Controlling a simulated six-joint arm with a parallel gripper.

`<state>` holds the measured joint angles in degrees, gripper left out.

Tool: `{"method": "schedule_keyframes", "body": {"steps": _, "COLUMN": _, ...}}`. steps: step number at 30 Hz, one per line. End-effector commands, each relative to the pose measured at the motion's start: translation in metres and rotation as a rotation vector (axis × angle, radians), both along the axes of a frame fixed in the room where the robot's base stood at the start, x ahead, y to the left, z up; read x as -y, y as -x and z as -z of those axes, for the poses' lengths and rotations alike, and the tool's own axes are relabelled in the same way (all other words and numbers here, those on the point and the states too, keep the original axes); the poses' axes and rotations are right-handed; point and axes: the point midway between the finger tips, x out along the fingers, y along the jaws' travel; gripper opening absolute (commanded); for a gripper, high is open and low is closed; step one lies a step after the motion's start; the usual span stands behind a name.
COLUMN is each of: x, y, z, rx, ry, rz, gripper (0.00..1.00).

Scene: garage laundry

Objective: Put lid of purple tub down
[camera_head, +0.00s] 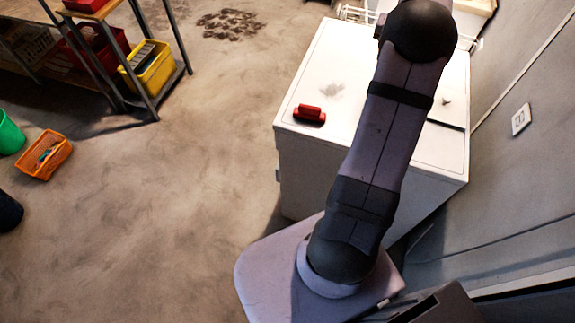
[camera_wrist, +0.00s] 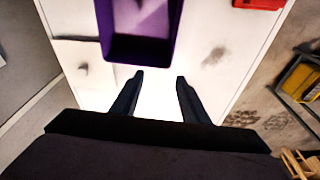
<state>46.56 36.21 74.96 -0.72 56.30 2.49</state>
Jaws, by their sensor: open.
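A purple tub (camera_wrist: 140,48) stands on the white appliance top, at the top of the wrist view and partly cut off by the frame edge. Its top looks open, with a pale lilac patch inside. I cannot make out a separate lid. My gripper (camera_wrist: 159,76) is open and empty, its two dark fingers apart and pointing toward the tub's near side. In the head view my arm hides the tub and the gripper.
A red object (camera_head: 309,114) lies on the white appliance (camera_head: 330,75) near its left edge. A wall with a socket (camera_head: 521,119) runs along the right. A shelf with a yellow crate (camera_head: 150,70) and an orange basket (camera_head: 45,155) are at the left. Floor between is open.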

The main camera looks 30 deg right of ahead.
Motion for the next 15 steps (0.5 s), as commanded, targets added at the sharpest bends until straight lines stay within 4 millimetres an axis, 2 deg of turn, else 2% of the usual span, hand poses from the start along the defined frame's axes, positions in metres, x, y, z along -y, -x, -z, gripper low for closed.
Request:
{"method": "schedule_keyframes", "body": {"steps": 1, "x": -0.039, "y": -0.011, "z": -0.002, "rx": -0.009, "ry": -0.009, "rz": -0.067, "gripper": 0.41}}
{"method": "schedule_keyframes", "body": {"steps": 4, "x": -0.108, "y": -0.018, "z": -0.001, "rx": -0.032, "ry": -0.029, "rz": -0.184, "gripper": 0.41}}
{"method": "schedule_keyframes", "body": {"steps": 7, "x": -0.175, "y": -0.012, "z": 0.003, "rx": -0.055, "ry": -0.046, "rz": -0.301, "gripper": 0.41}}
{"method": "schedule_keyframes", "body": {"steps": 9, "x": -0.22, "y": -0.001, "z": 0.007, "rx": -0.075, "ry": -0.056, "rz": -0.383, "gripper": 0.41}}
{"method": "schedule_keyframes", "body": {"steps": 11, "x": -0.256, "y": 0.013, "z": 0.012, "rx": -0.092, "ry": -0.064, "rz": -0.453, "gripper": 0.41}}
{"method": "schedule_keyframes", "body": {"steps": 12, "x": -0.279, "y": 0.025, "z": 0.015, "rx": -0.103, "ry": -0.069, "rz": -0.499, "gripper": 0.41}}
{"method": "schedule_keyframes", "body": {"steps": 15, "x": -0.326, "y": 0.058, "z": 0.024, "rx": -0.131, "ry": -0.079, "rz": -0.605, "gripper": 0.41}}
